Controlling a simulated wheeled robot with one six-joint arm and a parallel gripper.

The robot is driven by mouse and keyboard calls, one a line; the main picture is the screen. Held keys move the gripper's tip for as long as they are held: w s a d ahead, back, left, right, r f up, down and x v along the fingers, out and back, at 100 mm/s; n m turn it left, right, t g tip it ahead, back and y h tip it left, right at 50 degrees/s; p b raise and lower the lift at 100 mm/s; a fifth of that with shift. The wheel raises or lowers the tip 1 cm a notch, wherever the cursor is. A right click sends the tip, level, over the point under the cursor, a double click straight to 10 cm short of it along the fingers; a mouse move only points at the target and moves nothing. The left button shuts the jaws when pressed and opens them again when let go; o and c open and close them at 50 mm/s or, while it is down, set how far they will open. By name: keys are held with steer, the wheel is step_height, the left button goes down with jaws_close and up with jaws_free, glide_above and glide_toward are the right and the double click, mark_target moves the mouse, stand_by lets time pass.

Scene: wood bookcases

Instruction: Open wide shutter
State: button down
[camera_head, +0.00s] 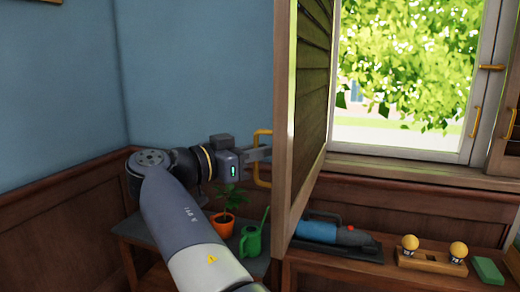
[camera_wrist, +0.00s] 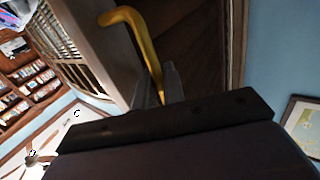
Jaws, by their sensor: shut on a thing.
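The wide wooden shutter (camera_head: 288,120) has dark slats and stands swung out from the window in the head view, seen nearly edge-on. Its yellow handle (camera_head: 260,180) is on the left side of the panel. My gripper (camera_head: 264,153) reaches it from the left, with its fingers shut on the handle. In the wrist view the curved yellow handle (camera_wrist: 143,38) runs down between the fingertips of my gripper (camera_wrist: 160,88). The fingers hide part of the handle.
Below my arm are a potted plant (camera_head: 222,222) and a green watering can (camera_head: 252,240). A blue tool (camera_head: 320,231), a wooden block with knobs (camera_head: 430,261) and a green block (camera_head: 488,270) lie below the window (camera_head: 405,75). Blue wall (camera_head: 195,75) stands left of the shutter.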

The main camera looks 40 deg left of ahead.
steer(key=shift+f, duration=0.25)
steer(key=c, duration=1.6)
jaws_free()
steer(key=shift+s+r, duration=0.1)
steer(key=shift+c, duration=0.2)
steer(key=shift+a, duration=0.1)
steer(key=p+v, duration=0.1)
steer(key=v, duration=0.9)
steer(key=shift+s, duration=0.35)
steer(key=shift+a, duration=0.15)
steer(key=b+x, duration=0.1)
steer(key=x, duration=0.9)
steer(key=shift+w+d, duration=0.2)
steer(key=shift+w, duration=0.15)
steer(key=shift+w+d, duration=0.1)
steer(key=shift+w, duration=0.05)
steer(key=shift+d, duration=0.2)
